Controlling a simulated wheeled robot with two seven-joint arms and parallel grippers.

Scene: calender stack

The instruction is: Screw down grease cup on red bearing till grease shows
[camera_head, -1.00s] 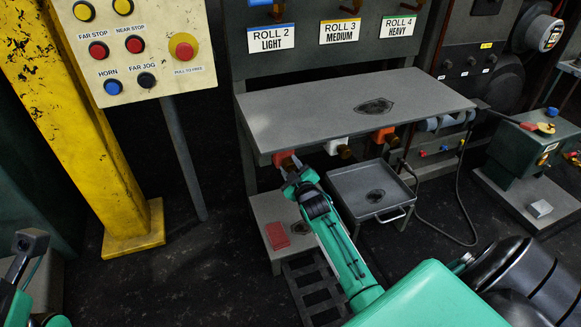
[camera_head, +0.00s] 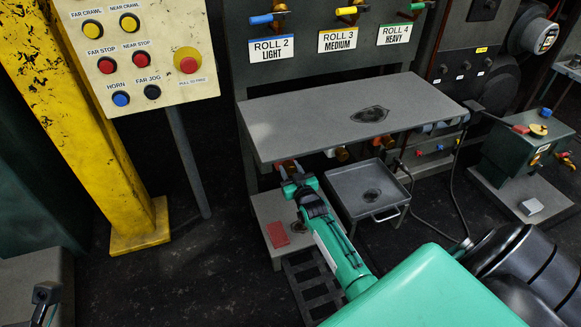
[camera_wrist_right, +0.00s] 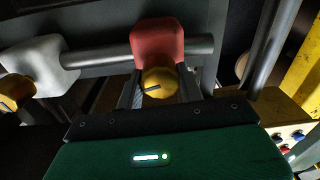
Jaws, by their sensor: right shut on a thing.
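The red bearing (camera_wrist_right: 157,42) sits on a horizontal bar in the right wrist view. The rounded brass grease cup (camera_wrist_right: 159,83) is directly below it, with a dark slot-like mark on its face. My right gripper (camera_wrist_right: 158,92) has a finger on each side of the cup and is shut on it. No grease can be made out. In the head view my right gripper (camera_head: 289,170) reaches up under the front edge of the grey bench, which hides most of the red bearing. A dark part of what looks like my left gripper (camera_head: 45,295) shows at the bottom left, its jaws unclear.
A white bearing (camera_wrist_right: 37,65) is beside the red one. The grey shelf (camera_head: 270,135) overhangs the bearings. A tray (camera_head: 350,185) with a dark stain stands right of my arm. A red pad (camera_head: 277,234) lies on a low step. A yellow post (camera_head: 90,130) and button panel stand left.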

